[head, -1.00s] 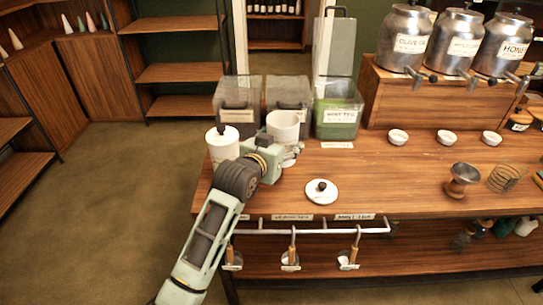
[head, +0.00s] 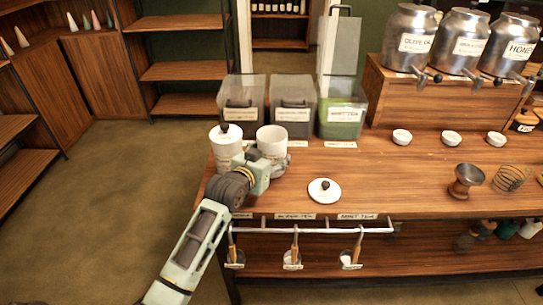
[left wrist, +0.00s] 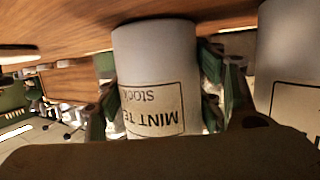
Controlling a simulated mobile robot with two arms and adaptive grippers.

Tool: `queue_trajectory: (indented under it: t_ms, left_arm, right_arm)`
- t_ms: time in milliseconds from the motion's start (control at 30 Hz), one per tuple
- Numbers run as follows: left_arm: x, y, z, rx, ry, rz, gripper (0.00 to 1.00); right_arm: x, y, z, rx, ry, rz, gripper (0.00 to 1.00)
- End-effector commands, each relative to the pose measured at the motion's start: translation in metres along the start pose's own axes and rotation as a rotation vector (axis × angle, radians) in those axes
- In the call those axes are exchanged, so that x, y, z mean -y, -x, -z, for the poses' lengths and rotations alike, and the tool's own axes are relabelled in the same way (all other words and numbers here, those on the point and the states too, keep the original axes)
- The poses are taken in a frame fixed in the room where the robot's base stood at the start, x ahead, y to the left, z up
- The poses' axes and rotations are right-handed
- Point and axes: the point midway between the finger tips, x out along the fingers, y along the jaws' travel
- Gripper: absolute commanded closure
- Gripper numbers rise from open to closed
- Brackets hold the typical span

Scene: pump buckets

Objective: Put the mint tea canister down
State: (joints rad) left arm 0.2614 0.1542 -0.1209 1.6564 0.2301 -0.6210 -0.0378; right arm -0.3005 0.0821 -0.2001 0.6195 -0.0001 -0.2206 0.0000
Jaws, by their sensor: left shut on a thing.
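My left gripper (head: 268,164) is shut on the white mint tea canister (head: 272,142), which is upright and lidless at the counter's left end. In the left wrist view, the canister (left wrist: 152,70) appears upside down between the two green fingers, its "MINT TEA Stock" label partly showing. Its base is low over or on the wood; I cannot tell if it touches. A white lid with a dark knob (head: 324,191) lies on the counter (head: 390,180) to the right. My right gripper is out of view.
A lidded white canister (head: 226,148) stands close to the left of the held one; a canister also shows at the right in the left wrist view (left wrist: 292,65). A mint tea bin (head: 343,118) and two grey bins stand behind. Scoops hang from the front rail (head: 330,230).

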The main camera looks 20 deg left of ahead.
Motion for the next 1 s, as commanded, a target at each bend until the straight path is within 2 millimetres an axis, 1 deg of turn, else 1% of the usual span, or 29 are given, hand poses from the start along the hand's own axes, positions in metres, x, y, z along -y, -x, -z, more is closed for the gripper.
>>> queue_trajectory:
  t_ms: [33,67,133,167,467,567,667,1000]
  left_arm:
    - [0.000,-0.001,-0.002,0.000,0.000,0.000,0.74]
    - [0.000,-0.001,-0.002,0.001,0.000,0.000,0.37]
    - [0.000,-0.001,-0.002,0.001,0.000,0.000,0.31]
    - [0.000,-0.001,-0.002,0.002,0.000,0.000,0.30]
    - [0.000,0.000,-0.001,0.001,0.000,0.000,0.30]
    - [0.000,0.004,0.000,0.003,-0.001,0.000,0.30]
    - [0.000,0.017,0.000,0.002,-0.001,0.000,0.30]
    - [0.000,0.086,0.000,0.002,-0.001,0.000,0.30]
  right_arm:
    - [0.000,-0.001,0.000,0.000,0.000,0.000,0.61]
    - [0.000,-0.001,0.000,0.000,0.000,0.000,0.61]
    - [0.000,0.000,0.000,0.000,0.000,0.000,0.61]
    - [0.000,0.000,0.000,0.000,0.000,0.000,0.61]
    - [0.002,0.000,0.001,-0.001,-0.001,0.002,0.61]
    - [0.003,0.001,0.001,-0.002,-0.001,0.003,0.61]
    - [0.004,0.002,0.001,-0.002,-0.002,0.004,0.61]
    - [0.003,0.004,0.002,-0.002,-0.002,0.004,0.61]
